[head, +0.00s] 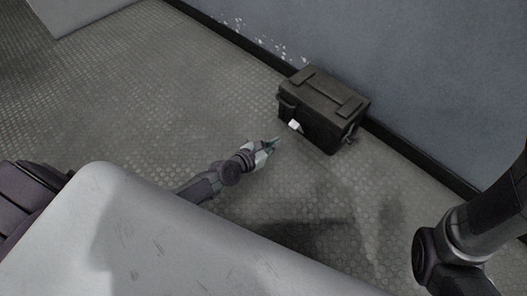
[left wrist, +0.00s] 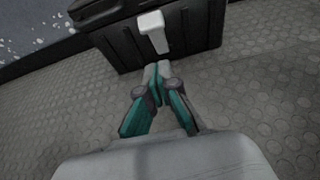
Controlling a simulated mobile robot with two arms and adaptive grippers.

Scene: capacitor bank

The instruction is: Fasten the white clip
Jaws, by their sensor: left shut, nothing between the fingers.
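A dark box with a lid (head: 322,108) stands on the floor against the wall. The white clip (head: 295,126) is on its near side, toward the left end. In the left wrist view the white clip (left wrist: 152,31) hangs on the front of the dark box (left wrist: 200,28), top center. My left gripper (head: 275,143) is shut and empty, just in front of the box and a little below the clip. In the left wrist view its teal fingertips (left wrist: 157,70) are together just below the clip; I cannot tell whether they touch it. My right gripper is out of view.
The blue-grey wall (head: 420,75) with a dark baseboard runs behind the box. The textured floor (head: 140,90) is clear to the left of the box. A dark latch (head: 350,137) shows at the box's right end.

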